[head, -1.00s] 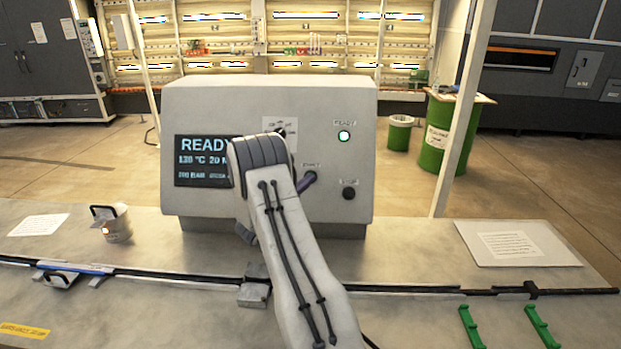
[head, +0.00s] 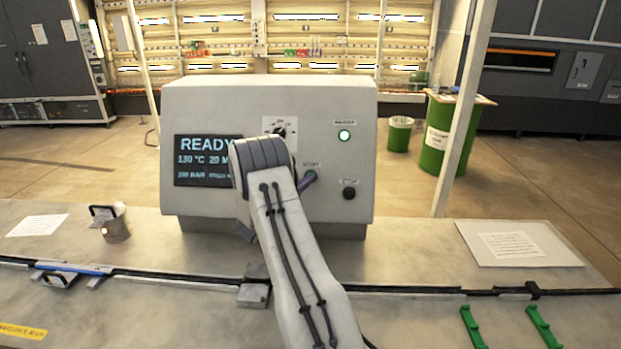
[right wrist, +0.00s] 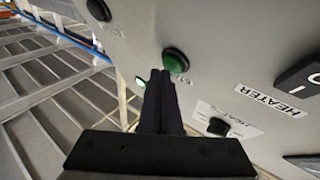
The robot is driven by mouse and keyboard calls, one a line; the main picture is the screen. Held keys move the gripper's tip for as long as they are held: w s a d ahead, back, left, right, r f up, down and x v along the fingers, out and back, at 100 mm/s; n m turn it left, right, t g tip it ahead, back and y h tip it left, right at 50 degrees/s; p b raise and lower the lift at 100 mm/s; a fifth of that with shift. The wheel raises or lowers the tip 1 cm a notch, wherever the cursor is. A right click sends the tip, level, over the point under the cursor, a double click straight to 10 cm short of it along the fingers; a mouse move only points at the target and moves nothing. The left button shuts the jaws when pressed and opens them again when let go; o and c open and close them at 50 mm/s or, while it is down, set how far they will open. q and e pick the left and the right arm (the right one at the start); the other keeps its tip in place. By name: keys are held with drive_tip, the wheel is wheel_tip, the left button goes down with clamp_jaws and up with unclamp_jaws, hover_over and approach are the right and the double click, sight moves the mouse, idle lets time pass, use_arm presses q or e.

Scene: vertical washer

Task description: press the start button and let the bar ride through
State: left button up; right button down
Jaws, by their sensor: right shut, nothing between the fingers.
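My right gripper (head: 306,181) is shut and empty. In the right wrist view its fingertips (right wrist: 161,74) are right at the button's edge; I cannot tell whether they touch it. A thin blue bar (head: 75,268) lies on the dark rail at the left of the bench. My left gripper is not in view.
A black STOP button (head: 349,192) sits right of START, below the lit green READY lamp (head: 344,135). A dark knob (head: 279,129) is above my arm. Green brackets (head: 472,327) stand at the front right. A small canister (head: 115,228) stands at the left.

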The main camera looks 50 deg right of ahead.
drive_tip(key=shift+w+d+f+b, duration=0.25)
drive_tip(key=shift+w+d+b, duration=0.05)
drive_tip(key=shift+d+b, duration=0.1)
idle(0.4)
drive_tip(key=shift+s+a+r, duration=0.1)
drive_tip(key=shift+a, duration=0.05)
drive_tip(key=shift+s+a+r+p, duration=0.3)
drive_tip(key=shift+s+a, duration=0.15)
drive_tip(key=shift+a, duration=0.1)
